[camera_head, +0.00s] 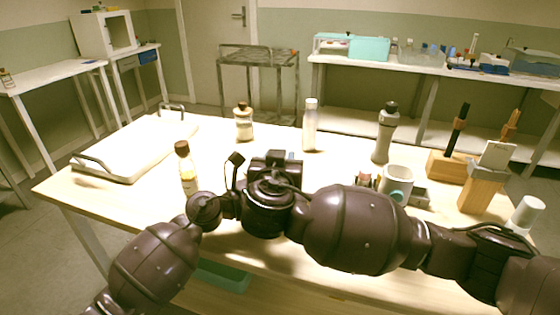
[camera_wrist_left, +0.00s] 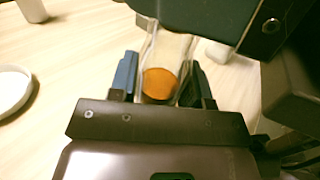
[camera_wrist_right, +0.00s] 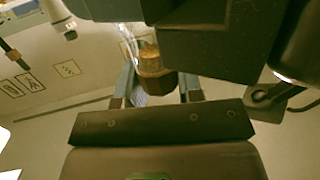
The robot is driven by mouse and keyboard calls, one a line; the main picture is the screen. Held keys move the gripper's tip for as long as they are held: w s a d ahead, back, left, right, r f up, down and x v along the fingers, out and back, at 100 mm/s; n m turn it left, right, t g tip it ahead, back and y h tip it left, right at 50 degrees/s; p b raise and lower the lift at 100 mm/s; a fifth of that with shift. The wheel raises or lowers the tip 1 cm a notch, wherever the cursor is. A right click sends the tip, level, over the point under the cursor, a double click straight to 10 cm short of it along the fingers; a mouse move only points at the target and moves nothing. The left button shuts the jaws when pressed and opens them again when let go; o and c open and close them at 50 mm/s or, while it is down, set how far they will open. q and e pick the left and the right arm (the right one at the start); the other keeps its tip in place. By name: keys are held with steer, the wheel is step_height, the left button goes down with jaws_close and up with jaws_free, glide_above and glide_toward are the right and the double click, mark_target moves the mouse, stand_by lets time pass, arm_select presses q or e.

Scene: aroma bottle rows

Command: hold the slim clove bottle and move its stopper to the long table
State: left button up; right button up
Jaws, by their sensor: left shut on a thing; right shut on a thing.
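In the left wrist view my left gripper (camera_wrist_left: 160,82) is shut on a slim clear glass bottle (camera_wrist_left: 166,48) with an orange-brown round area inside it. In the right wrist view my right gripper (camera_wrist_right: 155,80) is shut on a brown faceted stopper (camera_wrist_right: 153,68). Clear glass shows just beyond the stopper; I cannot tell whether the two touch. In the head view my two arms meet over the near middle of the pale wooden table (camera_head: 140,205), and they hide the held bottle and stopper. The bottle's label is not readable.
A long white table (camera_head: 345,62) stands at the back right.

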steer(key=shift+r, duration=0.2)
steer(key=shift+r, duration=0.45)
steer(key=shift+r, duration=0.5)
steer(key=shift+r, duration=1.95)
arm_select(q)
steer(key=o, duration=1.4)
steer(key=shift+c, duration=0.2)
